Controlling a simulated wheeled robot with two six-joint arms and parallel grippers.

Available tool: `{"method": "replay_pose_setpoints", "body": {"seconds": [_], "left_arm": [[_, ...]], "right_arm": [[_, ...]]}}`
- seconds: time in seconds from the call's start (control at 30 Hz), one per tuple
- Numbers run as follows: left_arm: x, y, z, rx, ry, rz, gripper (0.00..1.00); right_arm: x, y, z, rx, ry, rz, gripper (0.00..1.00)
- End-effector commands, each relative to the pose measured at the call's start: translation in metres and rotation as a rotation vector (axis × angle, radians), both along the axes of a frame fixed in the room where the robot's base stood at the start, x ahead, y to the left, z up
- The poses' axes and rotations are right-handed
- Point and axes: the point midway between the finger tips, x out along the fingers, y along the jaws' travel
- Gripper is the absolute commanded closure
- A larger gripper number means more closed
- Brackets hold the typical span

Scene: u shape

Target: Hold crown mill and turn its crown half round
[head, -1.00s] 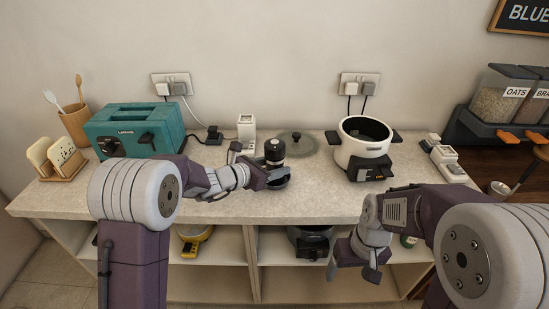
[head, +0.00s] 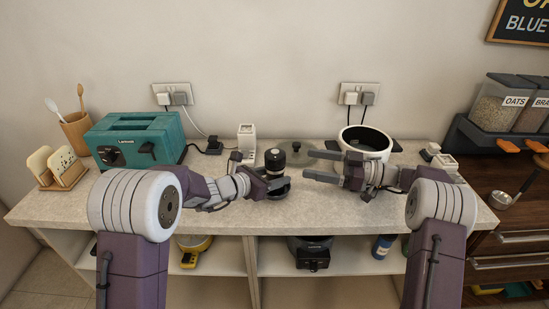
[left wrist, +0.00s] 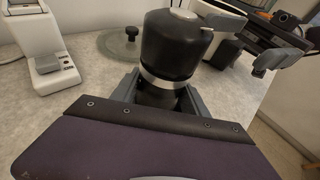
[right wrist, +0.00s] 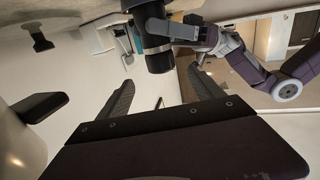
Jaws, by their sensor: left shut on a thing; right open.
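The crown mill (head: 275,160) is black with a silver band and stands upright near the middle of the counter. In the left wrist view its black crown (left wrist: 172,42) sits above the band. My left gripper (head: 277,182) is shut on the mill's lower body, with a finger on each side below the band. My right gripper (head: 322,166) is open and empty, to the right of the mill and pointing at it, with a gap between. In the right wrist view the mill (right wrist: 156,45) lies ahead, beyond the open fingers (right wrist: 160,88).
A white pot (head: 363,146) stands behind my right arm, and a glass lid (head: 309,154) lies behind the mill. A teal toaster (head: 133,140) is at the left. The counter's front strip (head: 300,212) is clear.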

Motion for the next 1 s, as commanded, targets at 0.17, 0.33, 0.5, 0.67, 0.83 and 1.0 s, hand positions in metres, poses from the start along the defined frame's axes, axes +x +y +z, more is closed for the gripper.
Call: {"method": "replay_pose_setpoints", "body": {"seconds": [0.17, 0.33, 0.5, 0.67, 0.83, 1.0], "left_arm": [[0.000, 0.000, 0.001, -0.001, -0.002, 0.000, 1.00], [0.000, 0.000, 0.001, -0.001, -0.002, 0.000, 1.00], [0.000, 0.000, 0.001, -0.001, -0.003, 0.000, 1.00], [0.000, 0.000, 0.001, -0.001, -0.003, 0.000, 1.00], [0.000, 0.000, 0.001, -0.001, -0.003, 0.000, 1.00], [0.000, 0.000, 0.001, -0.001, -0.003, 0.000, 1.00]], "right_arm": [[0.006, 0.033, 0.000, 0.000, 0.002, 0.007, 0.24], [0.017, 0.074, 0.000, -0.002, 0.003, 0.006, 0.24], [0.024, 0.102, 0.000, -0.002, 0.005, 0.004, 0.24], [0.028, 0.114, 0.000, -0.001, 0.003, 0.002, 0.24], [0.028, 0.114, 0.000, -0.002, 0.005, 0.001, 0.24], [0.028, 0.114, 0.000, -0.002, 0.005, 0.001, 0.49]]}}
